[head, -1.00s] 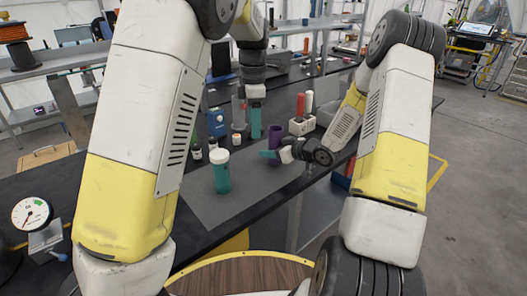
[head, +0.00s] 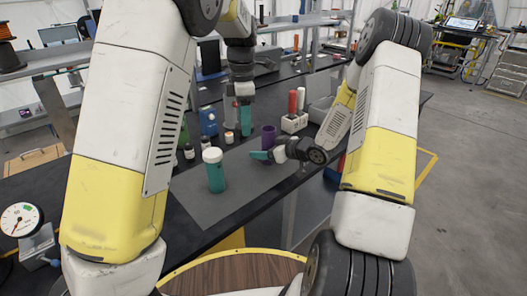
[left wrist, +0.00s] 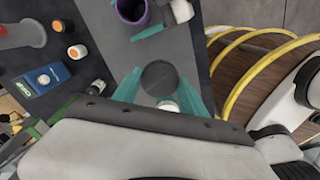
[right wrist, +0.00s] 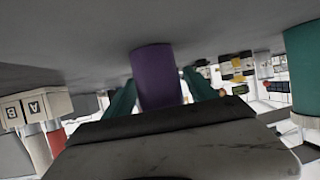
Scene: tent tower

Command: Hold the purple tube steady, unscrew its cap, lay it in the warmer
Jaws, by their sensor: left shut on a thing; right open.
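The purple tube (head: 268,137) stands upright on the grey mat; the left wrist view shows its open top (left wrist: 131,10) with no cap on it. My right gripper (head: 262,154) is low at the tube, fingers open on either side of it; the right wrist view shows the tube (right wrist: 155,77) between them. My left gripper (head: 246,122) points down, behind and left of the tube in the head view. It is shut on a dark round cap (left wrist: 160,78), apart from the tube. Which object is the warmer is unclear.
A teal tube with a white cap (head: 214,172) stands on the near mat (head: 240,190). A white block (head: 293,124) holds red and white tubes. A blue box (head: 208,121) and small bottles stand at the back left.

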